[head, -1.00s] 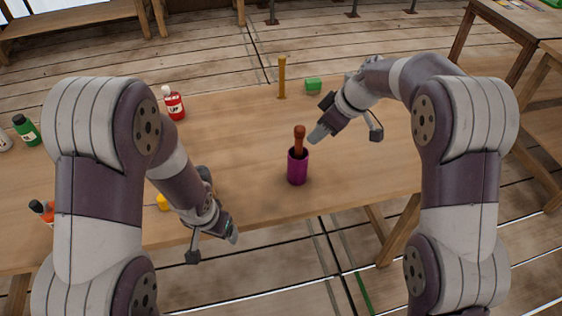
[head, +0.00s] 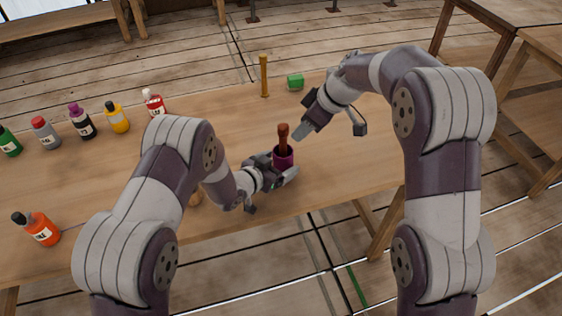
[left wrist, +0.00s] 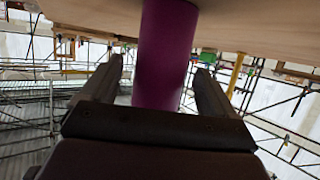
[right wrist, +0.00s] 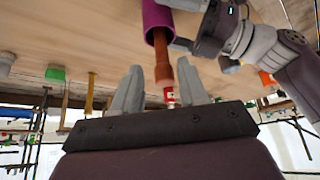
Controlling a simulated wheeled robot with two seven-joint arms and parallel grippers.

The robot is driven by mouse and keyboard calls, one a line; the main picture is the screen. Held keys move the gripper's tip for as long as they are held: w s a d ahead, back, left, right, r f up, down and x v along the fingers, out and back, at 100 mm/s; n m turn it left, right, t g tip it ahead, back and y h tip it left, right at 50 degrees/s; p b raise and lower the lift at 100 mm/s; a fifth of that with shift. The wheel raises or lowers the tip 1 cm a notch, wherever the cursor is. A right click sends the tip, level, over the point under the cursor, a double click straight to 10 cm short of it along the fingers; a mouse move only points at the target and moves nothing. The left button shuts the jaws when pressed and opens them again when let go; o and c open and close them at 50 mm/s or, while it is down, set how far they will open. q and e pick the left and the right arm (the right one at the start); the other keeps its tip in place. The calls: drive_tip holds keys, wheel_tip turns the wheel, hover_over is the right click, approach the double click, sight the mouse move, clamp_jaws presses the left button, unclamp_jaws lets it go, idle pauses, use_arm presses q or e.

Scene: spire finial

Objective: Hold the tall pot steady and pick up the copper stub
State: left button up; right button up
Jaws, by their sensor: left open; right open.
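The tall pot (head: 283,158) is a purple cylinder standing upright near the table's front edge. The copper stub (head: 283,136), reddish-brown with a knobbed top, stands in it and sticks out above the rim. My left gripper (head: 288,174) is open low at the pot, its fingers on either side; the left wrist view shows the pot (left wrist: 165,50) between them, with visible gaps. My right gripper (head: 301,130) is open just right of the stub, angled down toward it. In the right wrist view the stub (right wrist: 162,65) shows between the finger directions. The stub's lower end is hidden in the pot.
A thin wooden post (head: 264,76) and a green block (head: 295,81) stand at the back. An orange bottle (head: 37,229) is at front left. The table's right part is clear.

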use_arm(q)
drive_tip(key=shift+x, duration=1.15)
drive_tip(key=c, duration=1.1)
drive_tip(key=shift+c, duration=0.2)
use_arm(e)
drive_tip(key=o, duration=0.3)
drive_tip(key=shift+a, duration=0.15)
use_arm(q)
drive_tip(key=shift+d, duration=0.1)
drive_tip(key=shift+a, duration=0.25)
drive_tip(key=shift+d, duration=0.2)
use_arm(e)
drive_tip(key=shift+o, duration=0.2)
drive_tip(key=m+t+h, duration=0.2)
drive_tip(key=m+h, duration=0.3)
drive_tip(key=m, duration=0.5)
approach(283, 136)
drive_tip(key=w, duration=0.1)
drive_tip(key=shift+m, duration=0.8)
drive_tip(key=x, duration=1.1)
drive_tip(key=shift+w+f, duration=0.1)
drive_tip(key=shift+f, duration=0.25)
